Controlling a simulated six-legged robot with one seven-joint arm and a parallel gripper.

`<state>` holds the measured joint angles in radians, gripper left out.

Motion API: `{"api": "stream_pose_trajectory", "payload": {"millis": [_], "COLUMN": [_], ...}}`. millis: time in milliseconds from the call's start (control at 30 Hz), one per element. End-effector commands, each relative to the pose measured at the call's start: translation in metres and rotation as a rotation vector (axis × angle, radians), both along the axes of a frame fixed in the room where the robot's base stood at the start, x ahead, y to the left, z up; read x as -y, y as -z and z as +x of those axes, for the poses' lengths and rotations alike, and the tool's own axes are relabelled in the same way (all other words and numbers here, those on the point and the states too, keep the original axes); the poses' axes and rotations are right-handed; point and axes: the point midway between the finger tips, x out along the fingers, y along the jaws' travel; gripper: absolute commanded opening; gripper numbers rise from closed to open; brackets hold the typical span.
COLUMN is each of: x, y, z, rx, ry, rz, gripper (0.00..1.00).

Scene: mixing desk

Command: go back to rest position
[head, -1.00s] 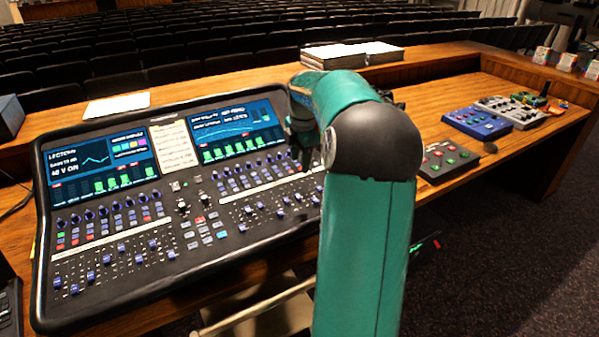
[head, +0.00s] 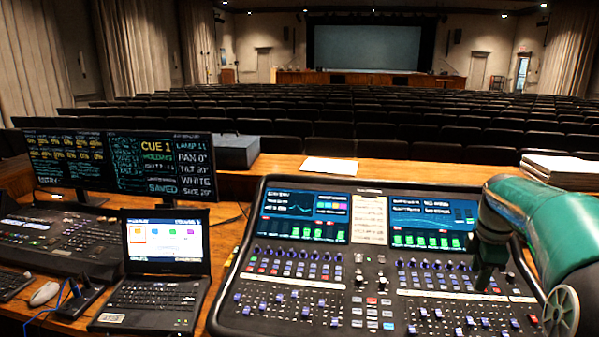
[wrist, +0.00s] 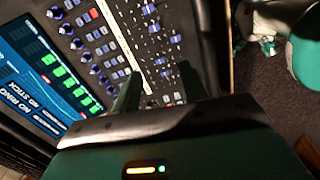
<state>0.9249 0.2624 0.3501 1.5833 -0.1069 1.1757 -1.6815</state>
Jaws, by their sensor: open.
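My green arm (head: 545,225) reaches in from the right edge of the head view and bends down over the right part of the mixing console (head: 369,190). My gripper (head: 486,280) points down above the console's right-hand controls. In the wrist view my gripper (wrist: 160,82) shows two dark green fingers set apart, with nothing between them but console knobs and faders behind. Whether the fingertips touch the console cannot be told. The console's screens are lit, and its right end is partly hidden by my arm.
A laptop (head: 165,270), a double monitor (head: 120,163) and a second control board (head: 65,235) stand left of the console. A white paper (head: 330,167) and stacked papers (head: 558,168) lie behind it. Rows of dark seats (head: 360,130) fill the hall beyond.

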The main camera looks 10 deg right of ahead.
Motion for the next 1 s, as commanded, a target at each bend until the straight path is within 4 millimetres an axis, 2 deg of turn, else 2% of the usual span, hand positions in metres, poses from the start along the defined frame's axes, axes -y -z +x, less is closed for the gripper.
{"api": "stream_pose_trajectory", "payload": {"millis": [33,200,367,500,700,800,900,1000], "x": [-0.030,-0.115,-0.183,-0.233,-0.290,-0.310,-0.323,-0.330], "y": [-0.011,-0.030,-0.040,-0.041,-0.029,-0.019,-0.009,-0.003], "z": [0.001,-0.014,-0.042,-0.074,-0.128,-0.152,-0.169,-0.178], "rx": [0.014,0.084,0.175,0.260,0.358,0.384,0.390,0.392], "ry": [0.036,0.231,0.419,0.583,0.815,0.920,0.998,1.046], "rz": [-0.018,-0.038,-0.016,0.043,0.191,0.282,0.354,0.398], "gripper": [0.44,0.44,0.44,0.44,0.44,0.44,0.44,0.44]}}
